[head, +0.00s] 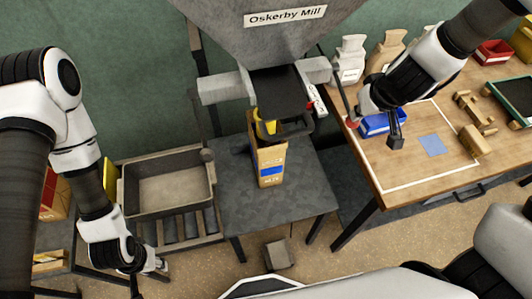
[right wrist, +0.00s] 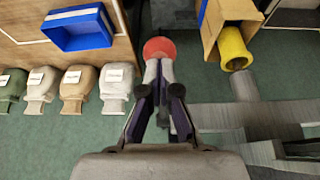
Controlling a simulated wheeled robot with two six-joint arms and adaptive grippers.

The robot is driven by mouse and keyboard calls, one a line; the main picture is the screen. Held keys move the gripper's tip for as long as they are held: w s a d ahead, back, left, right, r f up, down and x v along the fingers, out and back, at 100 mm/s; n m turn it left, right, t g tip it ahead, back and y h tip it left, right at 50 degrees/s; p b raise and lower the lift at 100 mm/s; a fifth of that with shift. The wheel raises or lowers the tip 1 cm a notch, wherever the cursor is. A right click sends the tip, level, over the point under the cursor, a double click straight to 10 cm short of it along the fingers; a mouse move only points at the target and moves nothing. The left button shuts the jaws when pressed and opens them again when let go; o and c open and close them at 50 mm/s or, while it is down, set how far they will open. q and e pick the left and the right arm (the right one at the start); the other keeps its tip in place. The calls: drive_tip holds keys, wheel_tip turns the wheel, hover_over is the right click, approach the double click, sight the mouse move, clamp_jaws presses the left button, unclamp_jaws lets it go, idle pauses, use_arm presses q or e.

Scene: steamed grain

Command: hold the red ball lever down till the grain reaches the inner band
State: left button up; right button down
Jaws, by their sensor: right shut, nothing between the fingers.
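The red ball (head: 352,124) sits at the lower end of a thin lever rod right of the mill spout. My right gripper (head: 361,108) is shut and empty, its fingertips at the ball; contact is unclear. In the right wrist view the ball (right wrist: 160,47) shows just beyond the shut fingertips (right wrist: 159,68). A brown paper bag (head: 268,160) with a blue label stands upright under the mill, a yellow spout (head: 265,127) at its mouth. The bag's inside, its inner band and any grain are hidden. My left gripper (head: 152,264) hangs low at the left, away from the bag; its jaw opening is unclear.
The bag stands on a dark grey stand (head: 305,190). A grey tray (head: 170,190) is left of it. The wooden table (head: 400,180) at right holds a blue bin (head: 382,123), several sacks (head: 350,58) and wooden pieces. The grey mill hopper (head: 270,45) hangs above the bag.

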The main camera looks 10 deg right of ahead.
idle(0.5)
wheel_tip(320, 180, up, 9)
drive_tip(key=p, duration=1)
drive_tip(key=shift+w, duration=0.1)
drive_tip(key=shift+r, duration=0.1)
